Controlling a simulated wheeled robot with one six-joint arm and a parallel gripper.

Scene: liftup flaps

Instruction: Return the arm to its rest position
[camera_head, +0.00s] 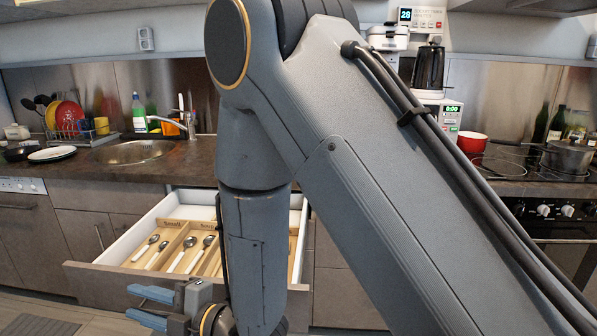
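My arm (262,150) fills the middle of the head view and bends down in front of the counter. My gripper (138,304) is at the lower left, its two blue fingers apart with nothing seen between them. It is in front of the open drawer (95,284), over the lower part of the drawer front in the picture. Whether it touches the drawer cannot be told. My arm hides the drawer's right part.
The pulled-out drawer holds a wooden cutlery tray (165,228) with several spoons. Behind are the counter (100,171), a sink (130,152), a dish rack (72,134) and a stove with a pot (567,158). Floor shows at lower left.

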